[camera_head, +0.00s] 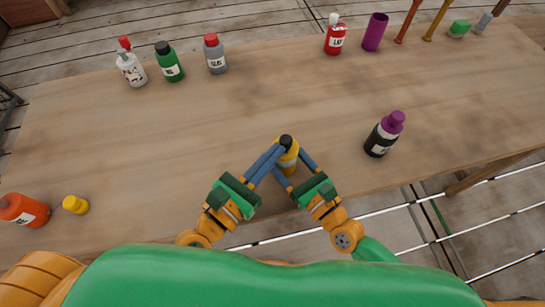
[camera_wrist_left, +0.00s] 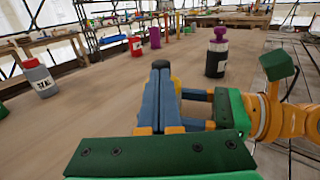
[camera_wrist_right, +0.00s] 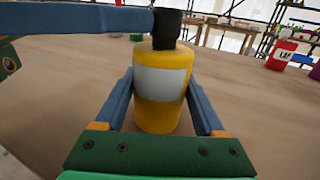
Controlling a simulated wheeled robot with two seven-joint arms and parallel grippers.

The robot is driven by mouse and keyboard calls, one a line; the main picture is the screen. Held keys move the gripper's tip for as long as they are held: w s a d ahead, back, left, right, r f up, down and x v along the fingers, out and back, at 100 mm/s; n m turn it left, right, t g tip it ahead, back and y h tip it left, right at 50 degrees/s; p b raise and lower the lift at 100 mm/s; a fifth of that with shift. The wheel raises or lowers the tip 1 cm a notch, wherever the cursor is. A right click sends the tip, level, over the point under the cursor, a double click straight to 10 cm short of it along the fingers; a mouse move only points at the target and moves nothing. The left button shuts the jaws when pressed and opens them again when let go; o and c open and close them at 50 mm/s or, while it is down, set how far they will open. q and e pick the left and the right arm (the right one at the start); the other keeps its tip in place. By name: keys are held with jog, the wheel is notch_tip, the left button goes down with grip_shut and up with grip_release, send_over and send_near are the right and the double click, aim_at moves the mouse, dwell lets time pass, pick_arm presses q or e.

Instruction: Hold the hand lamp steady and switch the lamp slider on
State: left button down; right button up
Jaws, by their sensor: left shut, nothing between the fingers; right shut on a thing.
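The hand lamp (camera_head: 291,157) looks like a yellow cylinder with a grey band and a black top (camera_wrist_right: 166,28). It stands upright near the table's front edge. My right gripper (camera_head: 294,167) is shut on the lamp's body, one blue finger on each side, as the right wrist view shows (camera_wrist_right: 160,108). My left gripper (camera_head: 279,149) is shut and empty. Its fingertips are at the black top, seemingly touching it. In the left wrist view the closed blue fingers (camera_wrist_left: 163,85) hide most of the lamp. I cannot make out the slider or its position.
A black bottle with a purple cap (camera_head: 384,134) stands to the right. An orange bottle (camera_head: 22,210) and a yellow cap-like piece (camera_head: 75,204) lie at the left. Several bottles, a purple cup (camera_head: 375,32) and tools line the back. The table around the lamp is clear.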

pick_arm(q)
jog(key=shift+w+a, duration=0.15)
jog(key=shift+w, duration=0.6)
jog(key=v, duration=1.4)
jog(key=shift+s, duration=0.1)
